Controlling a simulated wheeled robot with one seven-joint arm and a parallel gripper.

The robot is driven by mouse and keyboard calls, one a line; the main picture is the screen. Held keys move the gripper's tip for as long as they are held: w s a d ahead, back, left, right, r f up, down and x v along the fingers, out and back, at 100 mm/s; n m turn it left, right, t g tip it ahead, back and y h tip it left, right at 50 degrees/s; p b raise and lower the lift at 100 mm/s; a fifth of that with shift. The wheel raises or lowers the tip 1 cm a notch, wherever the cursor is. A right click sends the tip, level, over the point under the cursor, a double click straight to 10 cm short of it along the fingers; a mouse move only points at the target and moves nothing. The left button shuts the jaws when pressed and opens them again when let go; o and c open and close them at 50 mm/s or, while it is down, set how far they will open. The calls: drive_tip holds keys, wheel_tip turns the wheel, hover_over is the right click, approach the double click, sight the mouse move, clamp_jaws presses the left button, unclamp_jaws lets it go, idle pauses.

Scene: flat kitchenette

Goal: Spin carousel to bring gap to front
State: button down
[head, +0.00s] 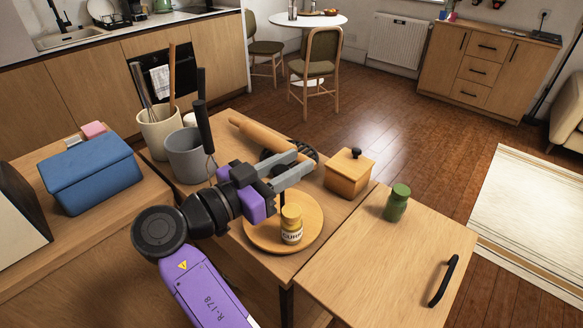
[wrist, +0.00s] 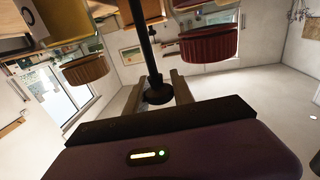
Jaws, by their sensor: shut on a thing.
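The carousel is a round wooden turntable (head: 262,239) on the wooden counter. A yellow jar (head: 291,226) with a "CURRY" label stands upright on its front part. A thin dark post rises near its middle, partly hidden by my arm. My gripper (head: 300,169) is above the turntable, shut on the black knob (wrist: 158,93) at the top of the post (wrist: 146,45). In the wrist view, a red ribbed lid (wrist: 208,45) and a brown ribbed lid (wrist: 87,70) show on either side of the post. The back left of the turntable is hidden by my gripper.
A grey crock (head: 188,158), a cream utensil crock (head: 160,134) and a rolling pin (head: 262,134) stand or lie behind and left. A wooden box (head: 350,174) is right of the turntable. A green jar (head: 397,203) stands on the mostly clear right-hand surface (head: 385,255).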

sight(274, 174)
drive_tip(key=shift+r, duration=0.1)
drive_tip(key=c, duration=1.1)
unclamp_jaws()
drive_tip(key=shift+a, duration=0.1)
drive_tip(key=b+v, duration=0.1)
drive_tip(key=v, duration=0.6)
drive_tip(key=shift+s+a, duration=0.2)
drive_tip(key=shift+s, duration=0.05)
